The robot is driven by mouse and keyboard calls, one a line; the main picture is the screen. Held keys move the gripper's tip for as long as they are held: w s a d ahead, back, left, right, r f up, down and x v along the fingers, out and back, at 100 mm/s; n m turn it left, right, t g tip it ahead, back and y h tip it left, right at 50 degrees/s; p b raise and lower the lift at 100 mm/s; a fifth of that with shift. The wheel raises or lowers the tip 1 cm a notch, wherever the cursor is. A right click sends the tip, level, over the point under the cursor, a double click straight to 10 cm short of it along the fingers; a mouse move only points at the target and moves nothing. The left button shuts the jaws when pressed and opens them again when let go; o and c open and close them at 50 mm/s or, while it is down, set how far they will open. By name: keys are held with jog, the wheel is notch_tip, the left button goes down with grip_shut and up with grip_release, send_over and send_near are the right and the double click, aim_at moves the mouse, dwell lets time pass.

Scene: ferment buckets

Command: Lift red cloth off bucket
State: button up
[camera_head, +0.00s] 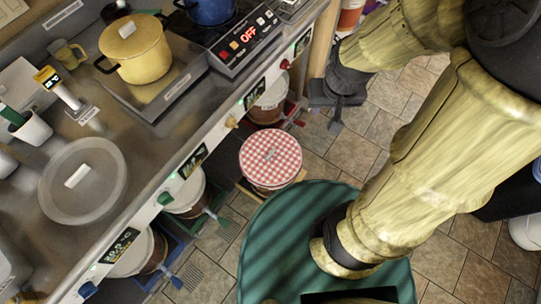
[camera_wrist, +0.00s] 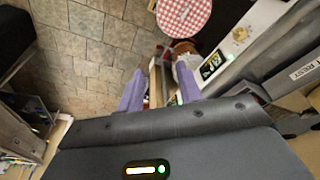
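A red-and-white checkered cloth (camera_head: 270,158) covers the top of a bucket (camera_head: 262,187) on the floor beside the counter. The cloth also shows at the top edge of the wrist view (camera_wrist: 184,14), partly cut off. My gripper (camera_head: 334,112) is up and to the right of the cloth in the head view, apart from it. In the wrist view its two purple fingers (camera_wrist: 160,70) are spread with a gap between them, and nothing is held. Most of the bucket's body is hidden under the cloth and in shadow.
Other buckets with pale lids (camera_head: 187,197) stand under the counter (camera_head: 150,200). A yellow pot (camera_head: 134,50), a clear round lid (camera_head: 83,180) and a hob (camera_head: 240,38) are on top. Tiled floor (camera_head: 385,107) is open right of the cloth. My green base fills the lower middle.

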jog(key=w+a+f+m+t+b, duration=0.1)
jog(key=w+a+f+b, duration=0.3)
jog(key=f, duration=0.3)
jog(key=w+a+f+t+y+b, duration=0.1)
jog(key=w+a+f+b, duration=0.1)
jog(key=a+f+b, duration=0.35)
jog(key=w+a+f+m+t+b, duration=0.1)
jog(key=w+a+f+b, duration=0.25)
jog(key=f+b, duration=0.45)
jog(key=m+t+h+b, duration=0.1)
jog(key=m+t+b, duration=0.15)
jog(key=b, duration=0.75)
send_over(261, 168)
jog(key=w+a, duration=0.4)
notch_tip(261, 168, down, 18)
jog(key=s+a+f+m+t+h, duration=0.3)
jog(key=s+f+h, duration=0.5)
jog(key=s, duration=0.5)
jog(key=shift+s+f+h, duration=0.15)
jog(key=shift+h, duration=0.35)
jog(key=b+x, duration=0.2)
jog(key=x, duration=1)
jog(key=shift+b, duration=0.35)
